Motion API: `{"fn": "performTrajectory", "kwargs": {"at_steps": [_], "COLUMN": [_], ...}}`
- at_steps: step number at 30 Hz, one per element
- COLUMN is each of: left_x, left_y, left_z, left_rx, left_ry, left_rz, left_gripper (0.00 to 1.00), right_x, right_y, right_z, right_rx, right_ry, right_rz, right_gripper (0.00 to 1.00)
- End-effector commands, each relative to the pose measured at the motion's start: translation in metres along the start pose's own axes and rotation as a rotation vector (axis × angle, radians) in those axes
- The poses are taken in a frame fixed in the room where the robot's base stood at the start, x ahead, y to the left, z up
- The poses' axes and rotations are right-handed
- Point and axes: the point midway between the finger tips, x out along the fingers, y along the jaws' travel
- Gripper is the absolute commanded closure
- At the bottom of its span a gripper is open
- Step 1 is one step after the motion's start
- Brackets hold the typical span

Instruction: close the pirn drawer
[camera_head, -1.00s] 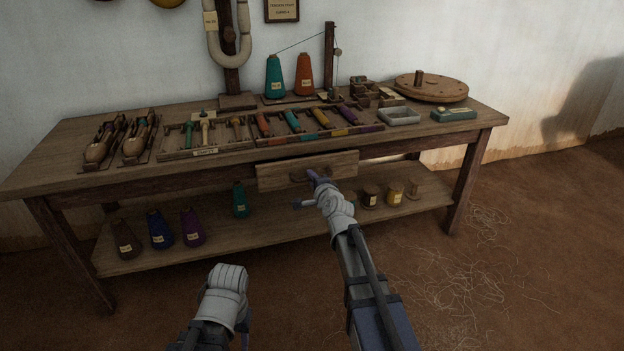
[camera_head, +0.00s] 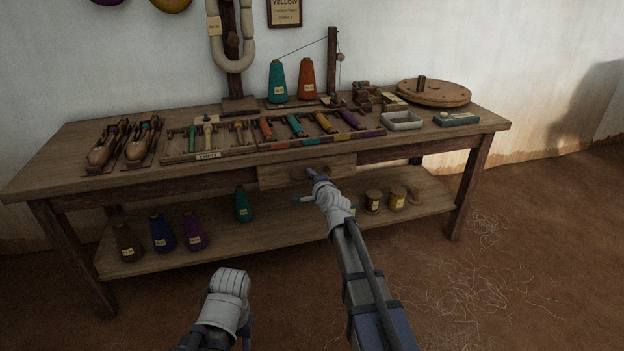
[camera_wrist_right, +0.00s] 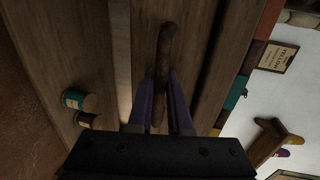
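The pirn drawer (camera_head: 276,178) is a plain wooden front under the middle of the loom-side table's top. It looks close to the table's front rail; whether it is fully flush I cannot tell. Its dark bar handle (camera_wrist_right: 165,45) shows in the right wrist view. My right gripper (camera_head: 311,174) is at the drawer front. In the right wrist view its two purple fingers (camera_wrist_right: 161,98) lie on either side of the handle and appear closed on it. The left arm is low at the front of the head view; its fingers do not show.
The wooden table (camera_head: 80,182) holds a tray of colored pirns (camera_head: 320,140), shuttles (camera_head: 140,138), cones (camera_head: 277,82) and a grey dish (camera_head: 402,121). The lower shelf (camera_head: 270,226) bears cones and small spools (camera_head: 397,197). Floor in front is open.

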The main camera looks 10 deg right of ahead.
Motion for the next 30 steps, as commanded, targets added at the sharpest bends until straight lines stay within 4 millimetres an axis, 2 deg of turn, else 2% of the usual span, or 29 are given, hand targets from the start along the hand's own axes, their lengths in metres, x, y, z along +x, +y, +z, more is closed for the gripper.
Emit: {"fn": "performTrajectory", "kwargs": {"at_steps": [1,8,20,26,30], "left_x": [0.0,0.0,-0.001,-0.006,-0.011], "left_y": [0.0,0.0,0.0,-0.001,-0.001], "left_z": [0.0,0.0,0.0,0.0,0.001], "left_rx": [0.0,0.0,0.0,0.0,0.0], "left_ry": [0.0,0.0,0.0,0.0,-0.001], "left_rz": [0.0,0.0,0.0,0.0,0.0], "left_gripper": [0.53,0.53,0.53,0.53,0.53], "right_x": [0.004,0.003,-0.001,-0.023,-0.046], "right_y": [-0.002,-0.002,-0.003,-0.002,-0.002], "right_z": [-0.001,-0.001,-0.001,0.0,0.0], "right_rx": [0.0,0.0,0.001,0.0,0.001], "right_ry": [0.003,0.002,0.003,0.002,0.002], "right_rz": [-0.005,-0.004,-0.006,-0.003,-0.002], "right_gripper": [0.78,0.54,0.54,0.54,0.54]}}
